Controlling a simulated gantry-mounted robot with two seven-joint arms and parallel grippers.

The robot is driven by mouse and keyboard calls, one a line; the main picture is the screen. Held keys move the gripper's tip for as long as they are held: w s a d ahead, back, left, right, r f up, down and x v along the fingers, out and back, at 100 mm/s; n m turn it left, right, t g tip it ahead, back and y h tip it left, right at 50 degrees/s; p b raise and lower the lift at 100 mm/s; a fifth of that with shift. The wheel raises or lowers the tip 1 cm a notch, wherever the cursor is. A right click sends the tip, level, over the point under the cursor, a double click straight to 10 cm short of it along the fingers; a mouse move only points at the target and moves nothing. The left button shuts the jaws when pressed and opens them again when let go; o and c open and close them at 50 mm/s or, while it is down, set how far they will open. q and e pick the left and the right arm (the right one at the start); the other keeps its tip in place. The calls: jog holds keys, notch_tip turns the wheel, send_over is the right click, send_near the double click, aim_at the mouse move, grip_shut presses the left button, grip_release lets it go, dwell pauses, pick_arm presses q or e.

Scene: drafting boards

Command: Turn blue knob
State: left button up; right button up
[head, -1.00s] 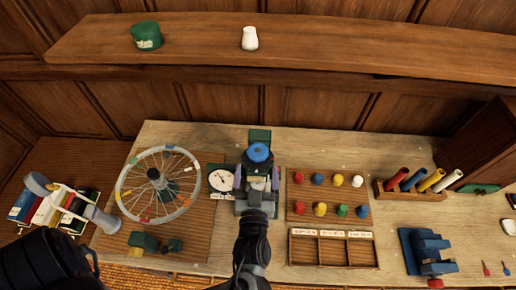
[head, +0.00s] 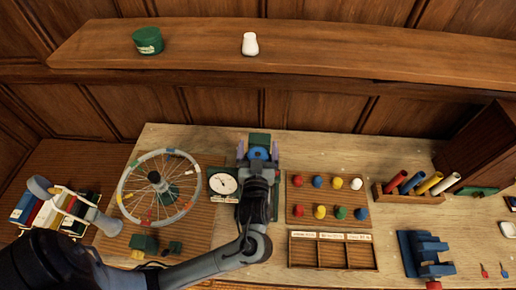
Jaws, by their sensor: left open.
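The blue knob (head: 258,153) sits on top of a dark green device (head: 259,138) near the back middle of the bench. My left gripper (head: 258,156) is open over it, one purple-tipped finger on each side of the knob. The gripper body hides the front of the knob and of the device. I cannot tell whether the fingers touch the knob. My right gripper is not in view.
A white dial gauge (head: 223,183) and a spoked wheel (head: 160,188) stand left of the device. To the right are a board of coloured pegs (head: 329,196), a compartment tray (head: 333,268), a rack of coloured tubes (head: 408,199) and a blue vise (head: 424,252).

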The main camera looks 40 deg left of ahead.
pick_arm(q)
jog(key=c, duration=1)
jog(key=shift+o, duration=0.2)
jog(key=shift+m+t+h, duration=0.3)
jog(key=shift+m+h, duration=0.1)
jog(key=m+t+h, duration=0.1)
jog(key=h, duration=0.1)
jog(key=shift+d+m+t+h+p, duration=0.15)
jog(key=shift+m+t+h+p, duration=0.15)
jog(key=shift+m+p, duration=0.1)
jog(key=m+h, duration=0.1)
jog(key=m+t+h, duration=0.1)
jog(key=h, duration=0.1)
jog(key=m+h, duration=0.1)
jog(key=h, duration=0.1)
jog(key=shift+w+d+m+t, duration=0.15)
jog(key=shift+d+m+t, duration=0.15)
jog(key=shift+t, duration=0.1)
jog(key=shift+d+m+h, duration=0.1)
jog(key=shift+m+h, duration=0.5)
jog(key=shift+h, duration=0.8)
jog(key=o, duration=1)
jog(key=shift+c, duration=0.2)
